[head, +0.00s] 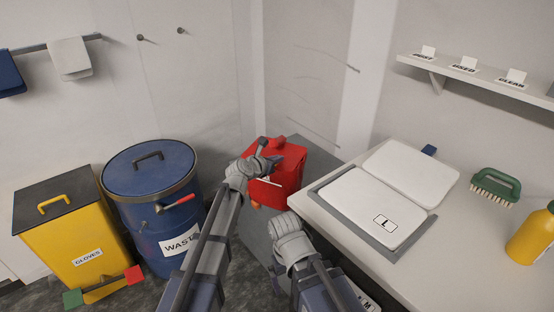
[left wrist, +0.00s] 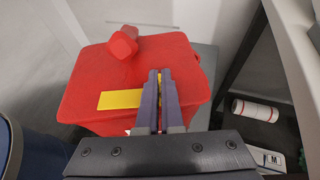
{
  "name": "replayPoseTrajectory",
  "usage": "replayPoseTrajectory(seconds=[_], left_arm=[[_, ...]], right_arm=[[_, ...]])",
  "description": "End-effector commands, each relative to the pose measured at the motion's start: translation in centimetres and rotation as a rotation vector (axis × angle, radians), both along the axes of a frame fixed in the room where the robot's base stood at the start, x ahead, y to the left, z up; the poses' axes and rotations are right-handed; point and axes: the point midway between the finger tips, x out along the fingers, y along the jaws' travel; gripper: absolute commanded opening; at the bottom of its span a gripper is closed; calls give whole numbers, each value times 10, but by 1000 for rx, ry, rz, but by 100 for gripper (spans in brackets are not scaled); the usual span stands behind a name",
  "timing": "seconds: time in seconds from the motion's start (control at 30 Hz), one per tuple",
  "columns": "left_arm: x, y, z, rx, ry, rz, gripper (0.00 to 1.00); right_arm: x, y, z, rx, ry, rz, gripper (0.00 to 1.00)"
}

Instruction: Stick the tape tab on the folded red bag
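The folded red bag (head: 290,168) sits on a low grey surface beyond the bench corner. In the left wrist view the red bag (left wrist: 83,82) fills the middle, with a red knob-like top (left wrist: 123,42). A yellow tape strip (left wrist: 119,99) lies across its near part, and a bit of yellow shows between my fingertips. My left gripper (left wrist: 159,76) has its fingers nearly together on that yellow tab, at the bag; in the head view it (head: 272,160) is partly against the red. My right arm ends near the bench corner; its fingers are hidden.
A blue waste drum (head: 125,190) and a yellow gloves bin (head: 62,225) stand at left. The white bench (head: 455,265) at right holds two white panels, a green brush (head: 497,185) and a yellow bottle (head: 530,240). A white roll (left wrist: 255,110) lies low at right in the wrist view.

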Motion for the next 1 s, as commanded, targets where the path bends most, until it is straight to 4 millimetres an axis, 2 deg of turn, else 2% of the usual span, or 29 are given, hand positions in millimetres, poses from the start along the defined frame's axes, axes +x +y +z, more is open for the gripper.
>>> replayPoseTrajectory(seconds=[0.03, 0.1, 0.37, 0.73, 1.0], left_arm=[[-1, -1, -2, 3, 4, -4, 0], [-1, -1, -2, 3, 4, -4, 10], [-1, 0, -1, 2, 2, -2, 38], [-5, 2, 2, 1, 2, -1, 38], [-33, 19, 17, 2, 1, 0, 38]], right_arm=[[0, 0, 0, 0, 0, 0, 100], [0, 0, -1, 0, 0, 0, 100], [0, 0, 0, 0, 0, 0, 100], [0, 0, 2, 0, 0, 0, 100], [0, 0, 17, 0, 0, 0, 100]])
